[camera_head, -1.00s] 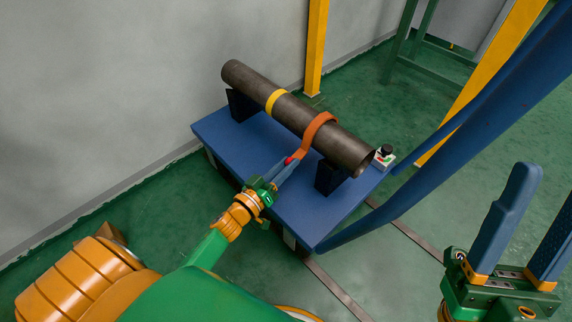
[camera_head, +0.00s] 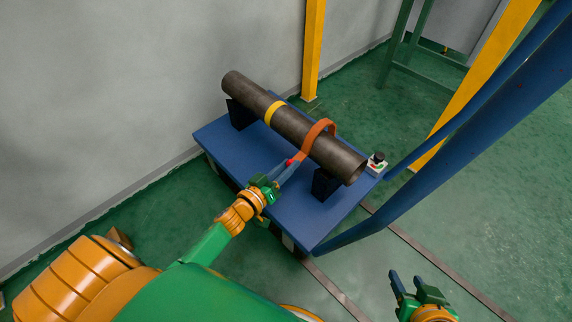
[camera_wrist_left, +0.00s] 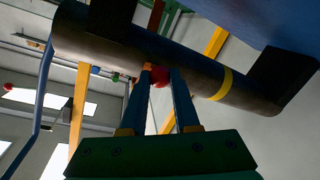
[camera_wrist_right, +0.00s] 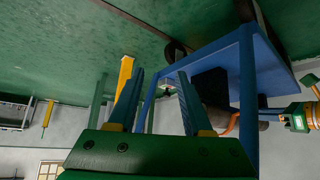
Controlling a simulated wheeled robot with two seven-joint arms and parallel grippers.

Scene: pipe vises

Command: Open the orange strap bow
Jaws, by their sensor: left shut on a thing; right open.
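The orange strap bow (camera_head: 307,143) arches over the dark pipe (camera_head: 246,92) near its right end, its near end running down to a red knob (camera_head: 290,161). My left gripper (camera_head: 292,167) is shut on this near end beside the pipe. In the left wrist view the red knob (camera_wrist_left: 160,77) shows at the fingertips, below the pipe. Whether the bow touches the pipe all round is hard to tell. My right gripper (camera_head: 406,278) is open and empty, low at the right, away from the bow; its fingers also show in the right wrist view (camera_wrist_right: 160,77).
The pipe rests on dark supports on a blue table (camera_head: 218,137). A yellow band (camera_head: 272,112) circles the pipe. A small box with a black knob (camera_head: 377,164) sits at the table's right corner. Blue bars (camera_head: 425,185) run beside the table; yellow posts (camera_head: 313,50) stand behind.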

